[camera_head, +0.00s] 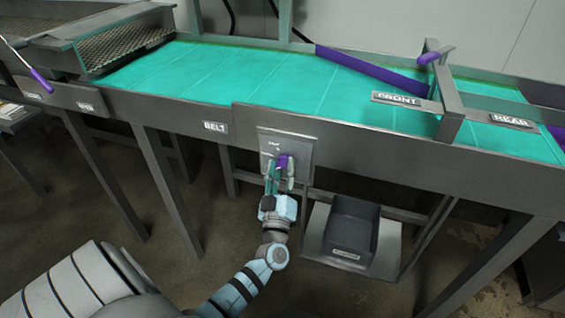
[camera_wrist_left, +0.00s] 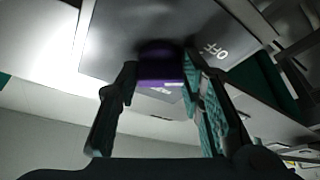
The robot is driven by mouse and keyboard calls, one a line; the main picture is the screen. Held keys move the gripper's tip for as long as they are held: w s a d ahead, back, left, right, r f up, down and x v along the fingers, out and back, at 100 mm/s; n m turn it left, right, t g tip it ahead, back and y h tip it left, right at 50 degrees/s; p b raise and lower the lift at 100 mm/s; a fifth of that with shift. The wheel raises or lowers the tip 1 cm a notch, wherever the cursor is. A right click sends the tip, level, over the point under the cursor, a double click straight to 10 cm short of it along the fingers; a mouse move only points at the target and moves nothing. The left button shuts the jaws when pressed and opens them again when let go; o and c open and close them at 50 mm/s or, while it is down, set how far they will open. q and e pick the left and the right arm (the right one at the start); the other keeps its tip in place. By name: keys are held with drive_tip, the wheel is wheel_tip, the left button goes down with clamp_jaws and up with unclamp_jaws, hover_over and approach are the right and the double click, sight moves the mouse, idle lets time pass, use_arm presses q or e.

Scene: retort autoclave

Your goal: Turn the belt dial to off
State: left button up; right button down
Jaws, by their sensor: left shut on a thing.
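The belt dial (camera_head: 283,161) is a purple knob on a grey plate (camera_head: 299,147) fixed to the conveyor's front side, right of the BELT label (camera_head: 215,127). My left gripper (camera_head: 280,172) is at the plate with its fingers on either side of the dial, shut on it. In the left wrist view the purple dial (camera_wrist_left: 160,66) sits between the two fingers (camera_wrist_left: 160,85), and the word "off" (camera_wrist_left: 215,50) shows on the plate to its right. The dial's pointing direction is hard to tell, as the fingers partly hide it. My right gripper is not in view.
The green conveyor belt (camera_head: 230,78) runs above, with a purple diverter bar (camera_head: 365,67) and FRONT and REAR labels. A purple-handled lever (camera_head: 42,80) is at the left. A dark bin (camera_head: 351,227) sits on a low shelf right of my gripper. Table legs stand below.

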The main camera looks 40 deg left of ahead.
use_arm(q)
drive_tip(key=shift+n+g+y+p, duration=0.3)
drive_tip(key=shift+n+g+p, duration=0.35)
drive_tip(key=shift+n, duration=0.85)
drive_tip(key=o, duration=1.2)
drive_tip(key=shift+c, duration=0.2)
drive_tip(key=v, duration=0.7)
drive_tip(key=shift+d, duration=0.25)
drive_tip(key=shift+s+f, duration=0.1)
drive_tip(key=shift+s, duration=0.05)
